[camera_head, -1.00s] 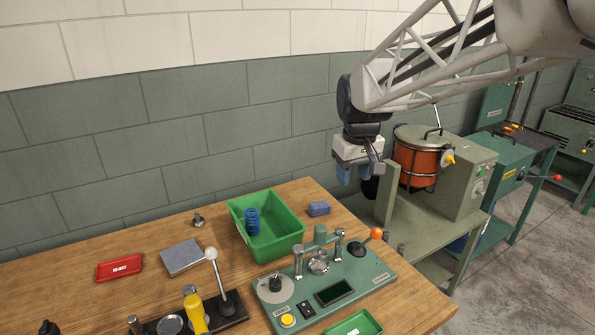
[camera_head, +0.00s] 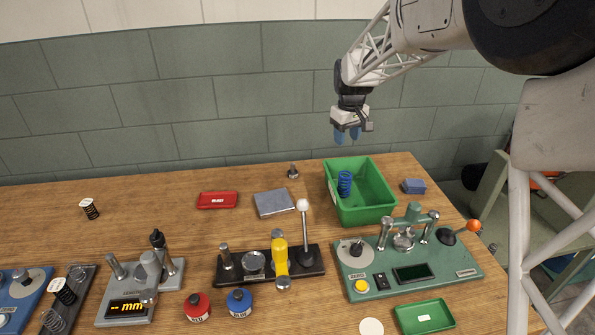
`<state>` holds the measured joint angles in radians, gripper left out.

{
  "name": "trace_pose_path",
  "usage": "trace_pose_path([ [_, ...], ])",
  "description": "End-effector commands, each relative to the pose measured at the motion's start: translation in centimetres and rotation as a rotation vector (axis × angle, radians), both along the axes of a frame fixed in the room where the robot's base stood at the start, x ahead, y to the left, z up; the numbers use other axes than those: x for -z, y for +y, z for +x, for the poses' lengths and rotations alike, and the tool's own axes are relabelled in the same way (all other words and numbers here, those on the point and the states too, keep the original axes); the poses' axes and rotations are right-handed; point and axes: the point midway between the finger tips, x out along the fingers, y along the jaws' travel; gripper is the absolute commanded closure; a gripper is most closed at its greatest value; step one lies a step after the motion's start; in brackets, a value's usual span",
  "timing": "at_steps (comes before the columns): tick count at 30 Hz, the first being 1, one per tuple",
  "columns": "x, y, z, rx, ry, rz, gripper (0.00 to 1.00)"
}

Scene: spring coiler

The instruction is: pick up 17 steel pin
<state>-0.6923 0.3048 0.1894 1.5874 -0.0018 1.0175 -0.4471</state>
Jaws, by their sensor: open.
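A small steel pin (camera_head: 292,171) with a wide base stands upright at the back of the wooden table, left of the green bin. No number can be read on it, so I cannot tell for sure that it is the 17 pin. My gripper (camera_head: 347,135) hangs in the air above the back of the green bin, to the right of the pin and higher. Its blue fingers point down, apart and empty.
The green bin (camera_head: 377,214) holds a blue spring (camera_head: 344,183). A grey block (camera_head: 275,203) and red case (camera_head: 217,200) lie left of it. Upright levers rise from the black fixture (camera_head: 228,271) and green machine (camera_head: 455,263). The table's back left is mostly clear.

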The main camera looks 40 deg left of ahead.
Motion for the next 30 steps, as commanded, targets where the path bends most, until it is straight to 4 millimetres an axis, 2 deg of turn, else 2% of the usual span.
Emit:
trace_pose_path([
  [1, 1.1, 2.1, -0.1, -0.027, 0.004, -0.004, 0.52],
  [9, 5.9, 11.3, -0.9, -0.158, 0.02, -0.019, 0.52],
  [15, 8.7, 16.3, -2.0, -0.232, 0.027, -0.027, 0.52],
  [21, 9.9, 18.3, -2.5, -0.262, 0.03, -0.029, 0.52],
  [30, 10.0, 18.5, -2.5, -0.264, 0.03, -0.03, 0.52],
])
